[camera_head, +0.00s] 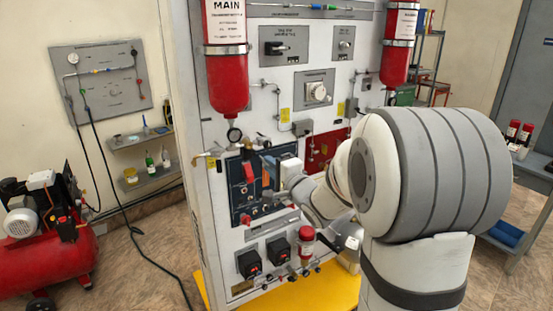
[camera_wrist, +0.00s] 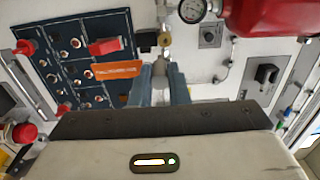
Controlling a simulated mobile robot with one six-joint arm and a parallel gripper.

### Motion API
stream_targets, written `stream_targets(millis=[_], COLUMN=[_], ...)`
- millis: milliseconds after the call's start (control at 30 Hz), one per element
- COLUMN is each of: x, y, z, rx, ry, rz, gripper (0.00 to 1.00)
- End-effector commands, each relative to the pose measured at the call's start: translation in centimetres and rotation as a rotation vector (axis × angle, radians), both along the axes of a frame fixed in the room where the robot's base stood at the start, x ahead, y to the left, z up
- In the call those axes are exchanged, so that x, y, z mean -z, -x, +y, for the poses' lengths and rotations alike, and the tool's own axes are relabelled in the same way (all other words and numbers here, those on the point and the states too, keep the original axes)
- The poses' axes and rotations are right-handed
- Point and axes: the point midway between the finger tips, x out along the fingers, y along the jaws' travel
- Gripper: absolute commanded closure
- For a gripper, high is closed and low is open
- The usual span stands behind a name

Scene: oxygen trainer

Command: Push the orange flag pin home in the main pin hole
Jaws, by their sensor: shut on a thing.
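The orange flag (camera_wrist: 118,71) of the pin shows in the wrist view, with small lettering, just left of my gripper's left finger. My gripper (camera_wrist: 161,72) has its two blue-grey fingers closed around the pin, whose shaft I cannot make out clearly. A metal fitting with a brass part (camera_wrist: 164,40) lies just beyond the fingertips. I cannot tell whether the pin touches it. The main pin hole cannot be made out. In the head view my gripper (camera_head: 270,166) is in front of the blue panel (camera_head: 238,190), below the red MAIN cylinder (camera_head: 228,80).
A pressure gauge (camera_wrist: 191,10) and the red cylinder (camera_wrist: 265,17) are close by in the wrist view. Red handles (camera_wrist: 105,46) stick out from the blue panel. A red panel (camera_head: 324,148) sits to the right, partly behind my arm. Black boxes (camera_head: 249,263) are mounted low.

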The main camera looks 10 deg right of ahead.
Motion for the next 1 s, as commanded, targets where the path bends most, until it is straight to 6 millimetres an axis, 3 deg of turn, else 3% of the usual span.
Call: stream_targets(millis=[100, 500, 1000], x=[-1.0, -1.0, -0.9], y=[0.0, 0.4, -3.9], z=[-0.1, -0.1, 1.3], rx=[0.005, 0.006, 0.003], ry=[0.003, 0.002, 0.002], rz=[-0.002, 0.0, 0.0], gripper=[1.0, 1.0, 1.0])
